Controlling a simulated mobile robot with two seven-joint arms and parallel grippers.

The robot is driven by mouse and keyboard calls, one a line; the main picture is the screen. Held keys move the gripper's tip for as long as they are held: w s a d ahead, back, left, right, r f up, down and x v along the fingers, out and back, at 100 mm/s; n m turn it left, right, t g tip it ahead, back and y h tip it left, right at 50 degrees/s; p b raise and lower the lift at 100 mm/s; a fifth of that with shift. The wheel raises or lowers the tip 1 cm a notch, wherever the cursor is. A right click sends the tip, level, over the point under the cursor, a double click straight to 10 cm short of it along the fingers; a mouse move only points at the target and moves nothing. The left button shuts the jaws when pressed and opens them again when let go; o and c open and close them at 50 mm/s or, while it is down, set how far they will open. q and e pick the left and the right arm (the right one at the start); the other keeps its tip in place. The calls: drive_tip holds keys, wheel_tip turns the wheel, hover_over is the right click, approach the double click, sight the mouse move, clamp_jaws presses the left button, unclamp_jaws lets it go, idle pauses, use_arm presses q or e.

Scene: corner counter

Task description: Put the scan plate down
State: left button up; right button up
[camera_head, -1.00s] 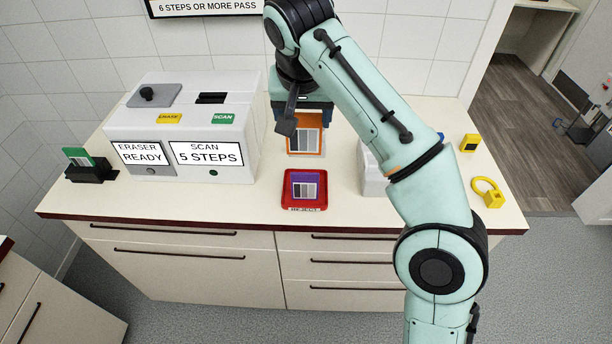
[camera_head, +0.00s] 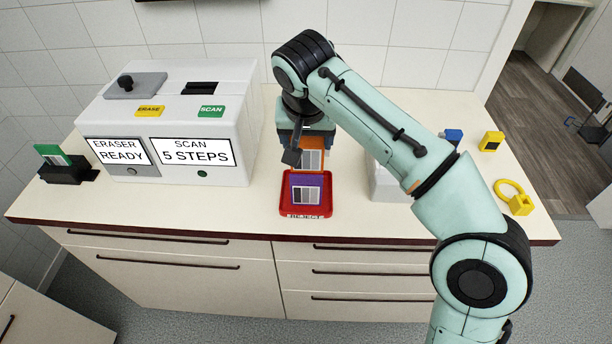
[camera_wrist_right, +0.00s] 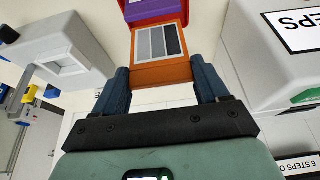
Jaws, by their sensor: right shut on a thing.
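My right gripper (camera_head: 308,138) is shut on an orange plate (camera_head: 312,158) with a grey-striped label. The plate hangs below the fingers, just behind the red reject tray (camera_head: 306,212). In the right wrist view the orange plate (camera_wrist_right: 160,72) sits between the two dark fingers. I cannot tell whether its lower edge touches the counter. A purple plate (camera_head: 306,190) with a similar striped label rests in the red tray. The gripper partly hides the orange plate's top in the head view. My left gripper is not in view.
The white scanner (camera_head: 170,130), reading "SCAN 5 STEPS" and "ERASER READY", stands left. A black holder with a green plate (camera_head: 52,154) is at far left. A white box (camera_head: 388,182) is right, partly behind my arm. Yellow items (camera_head: 516,200) lie farther right. Counter left of the tray is clear.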

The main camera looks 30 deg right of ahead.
sight(307, 168)
wheel_tip(307, 168, down, 4)
drive_tip(key=shift+r+b, duration=0.2)
drive_tip(key=shift+b, duration=0.3)
wheel_tip(307, 168, down, 4)
drive_tip(key=shift+r+b, duration=0.25)
drive_tip(key=shift+b, duration=0.5)
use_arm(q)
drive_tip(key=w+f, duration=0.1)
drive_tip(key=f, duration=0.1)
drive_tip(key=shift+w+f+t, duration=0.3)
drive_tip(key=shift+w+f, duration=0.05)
use_arm(e)
drive_tip(key=shift+f, duration=0.35)
drive_tip(key=shift+f, duration=0.15)
drive_tip(key=o, duration=1.1)
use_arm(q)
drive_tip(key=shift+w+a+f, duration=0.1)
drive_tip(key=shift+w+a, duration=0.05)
